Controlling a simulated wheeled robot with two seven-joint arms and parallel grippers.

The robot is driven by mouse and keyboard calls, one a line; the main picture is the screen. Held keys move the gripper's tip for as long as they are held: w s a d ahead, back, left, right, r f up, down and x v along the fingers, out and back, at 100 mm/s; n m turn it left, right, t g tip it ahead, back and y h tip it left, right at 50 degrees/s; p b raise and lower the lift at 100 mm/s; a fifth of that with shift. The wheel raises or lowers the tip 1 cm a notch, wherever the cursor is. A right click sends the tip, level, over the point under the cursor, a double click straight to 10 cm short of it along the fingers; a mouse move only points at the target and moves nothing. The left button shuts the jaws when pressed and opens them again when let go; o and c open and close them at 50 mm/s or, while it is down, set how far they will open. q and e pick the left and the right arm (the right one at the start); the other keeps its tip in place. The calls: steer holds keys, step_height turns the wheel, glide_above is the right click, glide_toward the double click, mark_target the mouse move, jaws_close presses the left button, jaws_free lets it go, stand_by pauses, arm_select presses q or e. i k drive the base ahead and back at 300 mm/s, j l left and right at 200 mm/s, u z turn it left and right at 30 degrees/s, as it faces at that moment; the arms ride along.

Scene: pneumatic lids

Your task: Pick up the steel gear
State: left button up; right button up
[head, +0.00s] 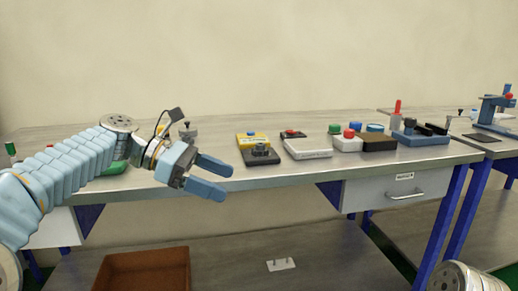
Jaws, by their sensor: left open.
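A small dark grey, round, toothed-looking piece, which may be the steel gear (261,149), sits on a dark block at the front of a yellow box on the workbench. It is too small to tell for sure. My left gripper (223,181) is open and empty, in front of the bench's front edge, to the left of and below that piece. Its two blue fingers point right, apart from everything on the bench. My right gripper is not in view.
The workbench (300,176) also bears a grey-white box (306,148), several coloured knobs, a dark brown box (379,142) and a blue tray (420,137) at right. A steel piece with a dark knob (187,131) stands behind my left wrist. A brown bin (140,272) is below.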

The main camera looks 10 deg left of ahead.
mark_target(260, 150)
steer(key=i+j, duration=0.2)
steer(key=i, duration=0.25)
steer(key=i+j, duration=0.2)
steer(key=i, duration=0.2)
